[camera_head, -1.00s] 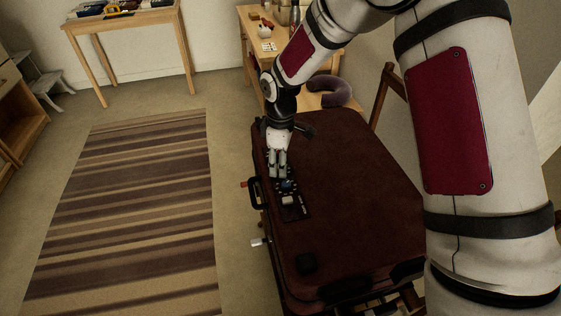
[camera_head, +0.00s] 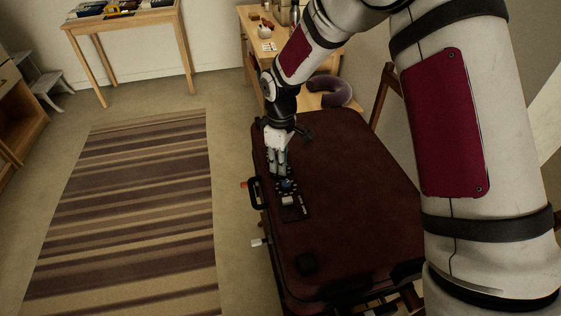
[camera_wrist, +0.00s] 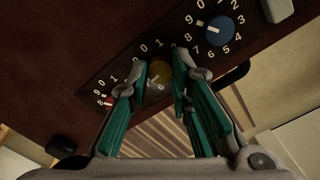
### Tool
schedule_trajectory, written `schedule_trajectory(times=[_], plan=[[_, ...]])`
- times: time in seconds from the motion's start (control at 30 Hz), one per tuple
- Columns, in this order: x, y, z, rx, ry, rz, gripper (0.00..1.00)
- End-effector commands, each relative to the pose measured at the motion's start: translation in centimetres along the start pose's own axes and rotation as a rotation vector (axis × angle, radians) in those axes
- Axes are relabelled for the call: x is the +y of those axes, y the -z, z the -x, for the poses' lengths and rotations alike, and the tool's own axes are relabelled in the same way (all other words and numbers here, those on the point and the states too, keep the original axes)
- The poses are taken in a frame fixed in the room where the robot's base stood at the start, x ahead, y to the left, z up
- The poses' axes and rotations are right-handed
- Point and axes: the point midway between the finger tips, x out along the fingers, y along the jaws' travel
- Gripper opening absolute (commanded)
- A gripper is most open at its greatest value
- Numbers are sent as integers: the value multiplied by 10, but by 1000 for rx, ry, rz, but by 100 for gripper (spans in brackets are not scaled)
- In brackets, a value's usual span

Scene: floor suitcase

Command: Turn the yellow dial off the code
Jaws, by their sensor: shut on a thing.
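The yellow dial (camera_wrist: 159,72) sits on the dark code panel (camera_wrist: 115,72) of the suitcase. In the wrist view my gripper (camera_wrist: 153,74) has one fingertip on each side of this dial, shut on it. White digits 9, 0 and 1 show above it and a 6 below it. The fingers cover the other digits, and I cannot read its pointer for sure. In the head view my gripper (camera_head: 279,172) reaches down to the panel at the left side of the brown suitcase (camera_head: 350,190), and its fingers hide the yellow dial.
A blue dial (camera_wrist: 218,30) stands right of the yellow one, close to a fingertip. A red dial (camera_wrist: 107,100) is at the left, partly behind the other finger. The suitcase handle (camera_head: 256,193) sticks out at its left side. A striped rug (camera_head: 135,210) lies left.

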Motion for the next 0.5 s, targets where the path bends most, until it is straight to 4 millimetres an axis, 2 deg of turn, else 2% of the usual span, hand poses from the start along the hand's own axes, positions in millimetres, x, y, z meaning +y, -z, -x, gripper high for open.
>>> schedule_trajectory(times=[0.5], plan=[[-1,0,0,-3,1,-481,0]])
